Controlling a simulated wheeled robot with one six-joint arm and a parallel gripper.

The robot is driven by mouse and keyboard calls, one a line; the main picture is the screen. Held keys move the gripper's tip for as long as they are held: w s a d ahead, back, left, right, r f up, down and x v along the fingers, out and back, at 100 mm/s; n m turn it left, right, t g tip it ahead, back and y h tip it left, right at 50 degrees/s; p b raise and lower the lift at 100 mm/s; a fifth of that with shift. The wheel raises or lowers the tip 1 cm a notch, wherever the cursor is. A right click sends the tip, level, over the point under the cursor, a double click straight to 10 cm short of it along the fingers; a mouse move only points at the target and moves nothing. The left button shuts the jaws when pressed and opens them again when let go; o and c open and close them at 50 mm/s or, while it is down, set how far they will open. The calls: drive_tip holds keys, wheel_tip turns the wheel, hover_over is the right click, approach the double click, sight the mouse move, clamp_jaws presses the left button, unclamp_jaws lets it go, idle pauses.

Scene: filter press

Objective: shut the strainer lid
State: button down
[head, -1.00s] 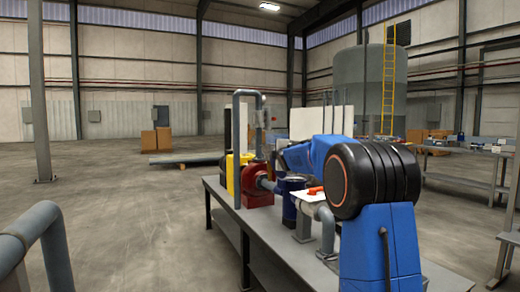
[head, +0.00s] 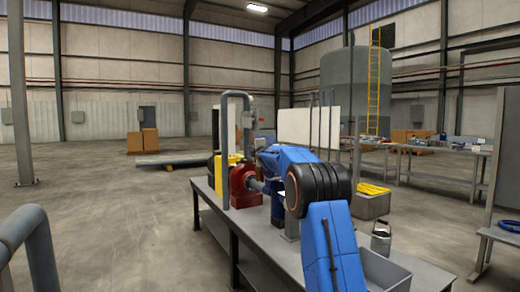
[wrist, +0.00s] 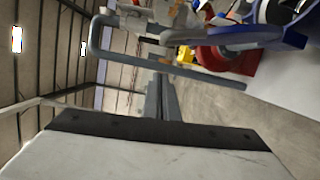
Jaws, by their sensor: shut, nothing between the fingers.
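The strainer is a blue body on the bench, mostly behind my arm in the head view (head: 277,207). In the wrist view, blue round parts at the upper right (wrist: 245,38), with a dark round part beside them, appear to be the strainer. Which part is its lid, and how far it stands open, I cannot tell. My gripper (wrist: 160,82) shows in the wrist view, with its two dark fingers together and empty. The blue parts lie to the right of the fingertips, apart from them. The gripper is hidden in the head view.
A red pump (head: 243,185) and a grey pipe loop (head: 224,130) stand on the bench (head: 213,200) left of my arm. The pipe crosses beyond my fingers in the wrist view (wrist: 170,66). A metal can (head: 381,238) and grey bin (head: 392,272) are at the right.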

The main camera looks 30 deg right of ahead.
drive_tip(key=shift+w+d+r, duration=0.1)
drive_tip(key=shift+w+d, duration=0.25)
drive_tip(key=shift+d, duration=0.4)
drive_tip(key=shift+w+d+r, duration=0.1)
drive_tip(key=shift+w+d, duration=0.3)
drive_tip(key=shift+d, duration=0.3)
drive_tip(key=shift+w+d, duration=0.35)
drive_tip(key=shift+d, duration=0.4)
drive_tip(key=shift+d, duration=0.15)
